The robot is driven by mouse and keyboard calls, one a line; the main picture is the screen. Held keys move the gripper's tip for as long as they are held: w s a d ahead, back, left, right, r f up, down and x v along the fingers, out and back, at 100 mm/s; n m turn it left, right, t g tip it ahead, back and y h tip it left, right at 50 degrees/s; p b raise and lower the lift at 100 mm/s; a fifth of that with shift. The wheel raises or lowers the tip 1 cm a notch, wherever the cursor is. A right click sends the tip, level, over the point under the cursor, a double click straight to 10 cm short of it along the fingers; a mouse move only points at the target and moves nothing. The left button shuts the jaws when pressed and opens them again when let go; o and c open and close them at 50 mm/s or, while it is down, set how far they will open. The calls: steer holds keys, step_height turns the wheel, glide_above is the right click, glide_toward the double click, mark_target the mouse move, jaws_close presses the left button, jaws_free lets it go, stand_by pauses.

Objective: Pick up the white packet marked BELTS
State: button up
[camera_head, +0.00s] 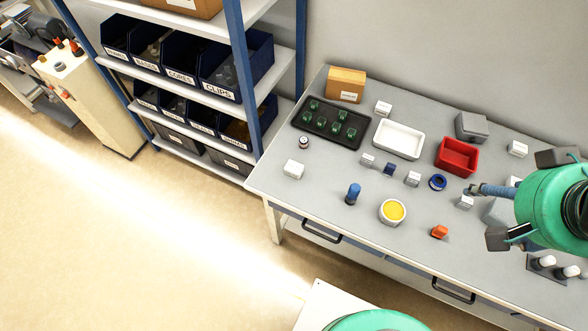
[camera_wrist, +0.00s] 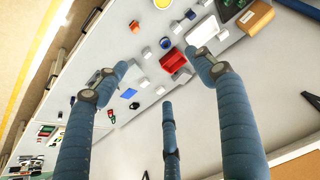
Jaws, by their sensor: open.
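Several small white packets stand on the grey table in the head view. One is at the left (camera_head: 293,170), one beside the white tray (camera_head: 383,108), two in the middle (camera_head: 367,159) (camera_head: 413,178), one at the back right (camera_head: 517,148) and one beside my gripper (camera_head: 465,202). Their print is too small to read, so I cannot tell which is marked BELTS. My gripper (camera_head: 492,190) is at the right, its blue finger close to the last packet in the picture. In the wrist view my gripper (camera_wrist: 160,80) has its blue fingers spread, with nothing between them.
A red bin (camera_head: 457,155), white tray (camera_head: 398,140), dark tray of green parts (camera_head: 307,130) and cardboard box (camera_head: 346,83) stand at the back. A yellow-filled bowl (camera_head: 393,211), blue bottle (camera_head: 352,193), blue ring (camera_head: 438,182) and orange item (camera_head: 439,231) stand nearer the front.

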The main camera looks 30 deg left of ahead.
steer(key=w+a+f+g+y, duration=0.1)
steer(key=w+a+f+g, duration=0.15)
steer(key=w+a, duration=0.75)
steer(key=g+h+b, duration=0.1)
steer(key=g+b, duration=0.1)
steer(key=g, duration=0.1)
glide_above(294, 167)
step_height(294, 167, down, 27)
steer(key=shift+w+f, duration=0.1)
steer(key=shift+f, duration=0.05)
steer(key=shift+f, duration=0.1)
steer(key=shift+f+b, duration=0.65)
steer(key=shift+f, duration=3.55)
steer(key=shift+f+b, duration=0.75)
steer(key=shift+f, duration=1.85)
